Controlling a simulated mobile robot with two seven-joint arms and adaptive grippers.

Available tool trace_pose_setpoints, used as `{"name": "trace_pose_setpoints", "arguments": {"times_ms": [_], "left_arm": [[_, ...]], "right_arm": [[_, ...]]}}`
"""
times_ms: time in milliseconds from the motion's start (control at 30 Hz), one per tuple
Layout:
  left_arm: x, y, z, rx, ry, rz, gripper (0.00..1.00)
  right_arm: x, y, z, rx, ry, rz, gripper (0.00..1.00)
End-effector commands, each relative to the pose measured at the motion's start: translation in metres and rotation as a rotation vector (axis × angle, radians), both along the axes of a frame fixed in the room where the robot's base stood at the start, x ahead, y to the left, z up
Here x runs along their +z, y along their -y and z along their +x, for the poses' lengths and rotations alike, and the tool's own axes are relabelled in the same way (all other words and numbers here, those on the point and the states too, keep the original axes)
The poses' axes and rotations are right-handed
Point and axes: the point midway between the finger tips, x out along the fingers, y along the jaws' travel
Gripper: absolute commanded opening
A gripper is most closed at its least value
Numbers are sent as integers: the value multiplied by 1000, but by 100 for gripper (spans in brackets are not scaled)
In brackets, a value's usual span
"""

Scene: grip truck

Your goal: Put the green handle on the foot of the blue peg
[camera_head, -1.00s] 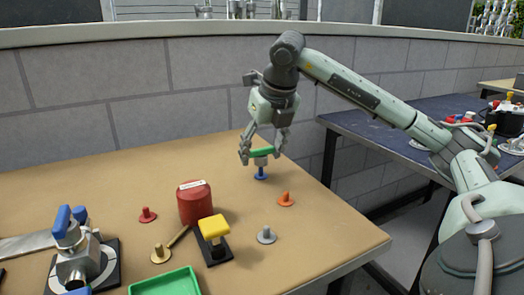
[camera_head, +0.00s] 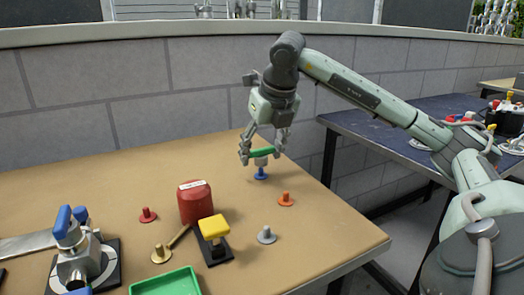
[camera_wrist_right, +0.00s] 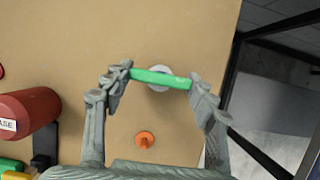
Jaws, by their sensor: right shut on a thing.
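The green handle (camera_head: 262,153) is a flat green bar with a grey collar under it. My right gripper (camera_head: 262,156) is shut on its two ends, which also shows in the right wrist view, where the green handle (camera_wrist_right: 160,78) spans between the fingertips. The blue peg (camera_head: 261,174) stands on the table directly below the collar. In the head view the collar meets or nearly meets the top of the peg; I cannot tell whether it is around it. In the wrist view the peg is hidden under the handle. My left gripper is not in view.
An orange peg (camera_head: 285,199) stands close by at the right. A red cylinder (camera_head: 195,203), a yellow-handled part (camera_head: 214,227), a grey peg (camera_head: 267,235), a red peg (camera_head: 147,215) and a green tray (camera_head: 166,282) are nearer. The table's right edge is close.

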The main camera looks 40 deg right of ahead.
Motion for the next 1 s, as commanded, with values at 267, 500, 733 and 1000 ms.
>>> {"name": "trace_pose_setpoints", "arguments": {"times_ms": [267, 500, 733, 1000], "left_arm": [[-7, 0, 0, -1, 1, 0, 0], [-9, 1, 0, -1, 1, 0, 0], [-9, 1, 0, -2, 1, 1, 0], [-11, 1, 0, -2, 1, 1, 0]], "right_arm": [[-8, 0, 0, 0, 1, 0, 26], [-11, 0, 0, 0, 1, 0, 26], [-11, 0, 0, 0, 1, 0, 26], [-14, 0, 0, 0, 0, 0, 26]]}}
